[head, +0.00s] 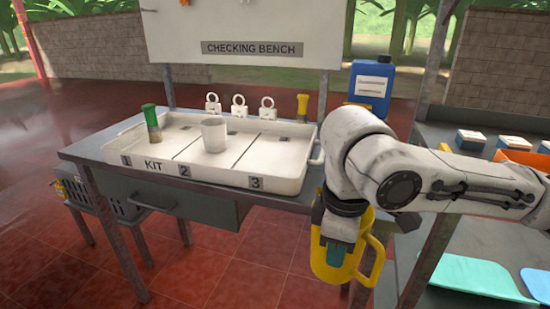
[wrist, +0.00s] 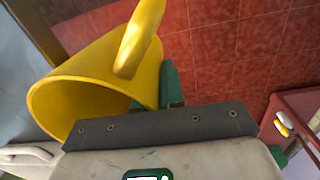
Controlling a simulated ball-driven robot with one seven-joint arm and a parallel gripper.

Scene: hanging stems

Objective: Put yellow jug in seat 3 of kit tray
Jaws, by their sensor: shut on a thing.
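My gripper (head: 336,254) is shut on the yellow jug (head: 325,270) and holds it in front of the checking bench's right end, below the tray's height. The jug's handle points right in the head view; part of its body is hidden behind my gripper. In the wrist view the jug (wrist: 85,75) shows its open mouth and handle beside a green fingertip. The white kit tray (head: 222,181) lies on the bench, apart from the jug. Seat 3 (head: 280,155), at its right, looks empty. Seat 2 holds a white cup (head: 214,136); seat 1 holds a green-topped cylinder (head: 152,123).
The grey bench (head: 170,194) has a drawer front. Behind the tray stand several white padlock-shaped items (head: 239,106), a yellow-topped item (head: 302,106) and a blue canister (head: 371,86). Shelves with small boxes (head: 471,140) and a turquoise piece (head: 478,275) stand at right. Red floor is open at front left.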

